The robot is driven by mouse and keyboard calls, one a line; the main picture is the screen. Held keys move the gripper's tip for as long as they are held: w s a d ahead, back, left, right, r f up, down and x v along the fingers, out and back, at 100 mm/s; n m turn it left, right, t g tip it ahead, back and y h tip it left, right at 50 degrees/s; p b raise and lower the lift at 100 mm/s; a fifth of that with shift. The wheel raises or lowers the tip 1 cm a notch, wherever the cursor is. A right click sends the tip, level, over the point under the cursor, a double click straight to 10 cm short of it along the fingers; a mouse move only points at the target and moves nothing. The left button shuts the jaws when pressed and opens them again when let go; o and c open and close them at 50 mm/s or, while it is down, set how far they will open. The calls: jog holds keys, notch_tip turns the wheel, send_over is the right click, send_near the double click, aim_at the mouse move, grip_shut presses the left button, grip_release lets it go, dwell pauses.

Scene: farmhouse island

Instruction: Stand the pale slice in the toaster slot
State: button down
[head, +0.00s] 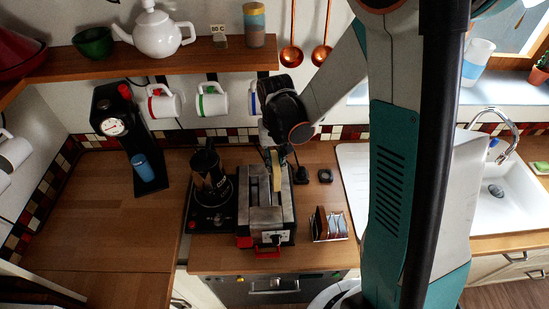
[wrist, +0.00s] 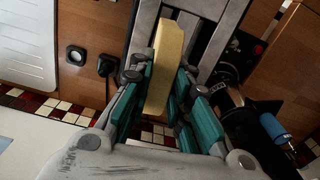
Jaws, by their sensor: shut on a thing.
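The pale slice (wrist: 167,60) is held on edge between the fingers of my gripper (wrist: 160,88) in the wrist view. In the head view the slice (head: 276,170) shows as a narrow pale strip over the toaster. The toaster (head: 246,215) is a grey metal box with long slots, standing on the counter. In the wrist view the toaster (wrist: 234,22) lies beyond the slice, which lines up roughly with its length. My gripper (head: 277,155) is at the toaster's rear end. I cannot tell whether the slice's lower edge is inside a slot; it is hidden.
A black moka pot (head: 210,178) on a hob stands close left of the toaster. A rack with slices (head: 328,225) stands at its right. Mugs (head: 212,101) hang under the shelf (head: 180,62) behind. The wooden counter (head: 110,215) is clear at the left.

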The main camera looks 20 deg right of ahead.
jog(key=shift+f+b, duration=0.1)
jog(key=shift+b, duration=0.3)
notch_tip(320, 180, down, 10)
jog(key=b, duration=0.9)
jog(key=shift+b, duration=0.35)
jog(key=shift+f+b, duration=0.55)
jog(key=shift+f, duration=0.05)
jog(key=c, duration=1.4)
grip_release()
notch_tip(320, 180, up, 12)
jog(key=shift+r, duration=0.1)
jog(key=shift+s, duration=0.1)
